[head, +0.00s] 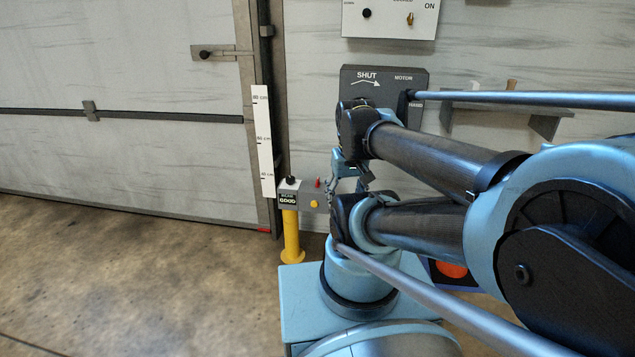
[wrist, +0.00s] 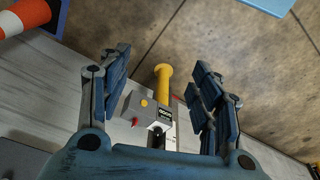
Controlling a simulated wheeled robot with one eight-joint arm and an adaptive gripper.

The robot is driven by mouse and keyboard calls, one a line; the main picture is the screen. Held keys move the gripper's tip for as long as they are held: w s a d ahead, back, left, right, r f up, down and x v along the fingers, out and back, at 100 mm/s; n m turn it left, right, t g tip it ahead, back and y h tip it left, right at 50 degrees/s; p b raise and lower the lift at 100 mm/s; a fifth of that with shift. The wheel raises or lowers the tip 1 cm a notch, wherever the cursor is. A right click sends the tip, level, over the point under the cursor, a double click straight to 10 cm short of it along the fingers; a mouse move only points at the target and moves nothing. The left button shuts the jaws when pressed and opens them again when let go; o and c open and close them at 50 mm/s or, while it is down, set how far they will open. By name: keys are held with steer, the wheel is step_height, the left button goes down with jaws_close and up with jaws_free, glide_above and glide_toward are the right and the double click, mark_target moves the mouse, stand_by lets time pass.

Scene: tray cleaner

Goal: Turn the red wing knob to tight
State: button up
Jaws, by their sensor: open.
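The red wing knob (head: 318,183) is a small red piece on a grey box (head: 315,195) beside the gate's edge. It also shows in the wrist view as a small red spot (wrist: 134,121) on the box, near a yellow button (wrist: 143,102). Its wing angle is too small to read. My gripper (head: 350,176) is just right of the box in the head view, partly hidden by my arm. In the wrist view my gripper (wrist: 160,65) is open and empty, its blue fingers spread wide. The box shows between and below them, with no visible contact.
A yellow post (head: 292,235) stands by the box, with a "GOOD" label (head: 288,199) and black knob above it. A white height scale (head: 263,140) is at the gate's edge. The floor at left is clear.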

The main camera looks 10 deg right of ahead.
steer(key=w+r+n, duration=0.3)
steer(key=w+r, duration=0.4)
steer(key=w, duration=0.4)
steer(key=n+g, duration=0.2)
steer(key=n, duration=0.9)
glide_above(318, 179)
step_height(318, 179, down, 14)
step_height(318, 179, down, 17)
steer(key=shift+a+r, duration=0.1)
steer(key=c, duration=1.1)
